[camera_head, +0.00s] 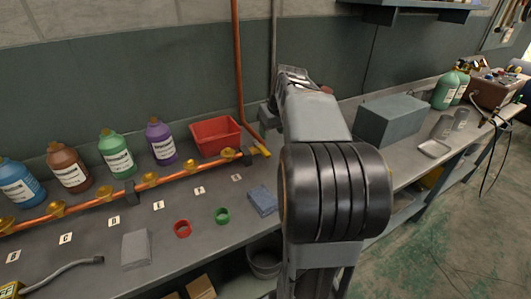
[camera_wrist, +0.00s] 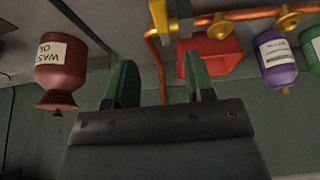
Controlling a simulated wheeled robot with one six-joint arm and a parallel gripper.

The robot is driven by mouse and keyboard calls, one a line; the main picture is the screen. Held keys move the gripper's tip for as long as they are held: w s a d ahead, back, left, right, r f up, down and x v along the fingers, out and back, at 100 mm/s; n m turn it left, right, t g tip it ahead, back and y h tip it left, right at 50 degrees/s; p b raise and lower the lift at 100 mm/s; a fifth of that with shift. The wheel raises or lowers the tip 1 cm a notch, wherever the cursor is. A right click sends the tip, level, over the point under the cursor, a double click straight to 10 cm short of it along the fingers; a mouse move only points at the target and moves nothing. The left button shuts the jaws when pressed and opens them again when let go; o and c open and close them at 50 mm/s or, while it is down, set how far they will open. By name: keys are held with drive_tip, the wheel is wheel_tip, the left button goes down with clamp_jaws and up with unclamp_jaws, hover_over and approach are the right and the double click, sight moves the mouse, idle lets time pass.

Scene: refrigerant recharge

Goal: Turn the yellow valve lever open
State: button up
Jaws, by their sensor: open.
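The copper pipe (camera_head: 100,193) runs along the bench with several brass valves on it. At its right end, next to the red bin, is the yellow valve lever (camera_head: 263,150). In the wrist view, which is upside down, the yellow lever (camera_wrist: 159,16) shows at the top, beside the pipe's bend. My gripper (camera_wrist: 158,65) shows its two green fingers spread apart with nothing between them. The lever lies beyond the fingertips, apart from them. In the head view my arm hides the gripper.
A red bin (camera_head: 215,136) stands behind the pipe; it also shows in the wrist view (camera_wrist: 212,58). A brown waste oil bottle (camera_wrist: 62,75) is at the wrist view's left. Colored bottles (camera_head: 116,153) line the wall. A grey box (camera_head: 392,120) sits right of my arm.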

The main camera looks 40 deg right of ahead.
sight(265, 150)
drive_tip(key=x, duration=1)
drive_tip(key=shift+w+f+b, duration=0.1)
drive_tip(key=shift+f+b, duration=0.2)
drive_tip(key=shift+f, duration=0.05)
clamp_jaws()
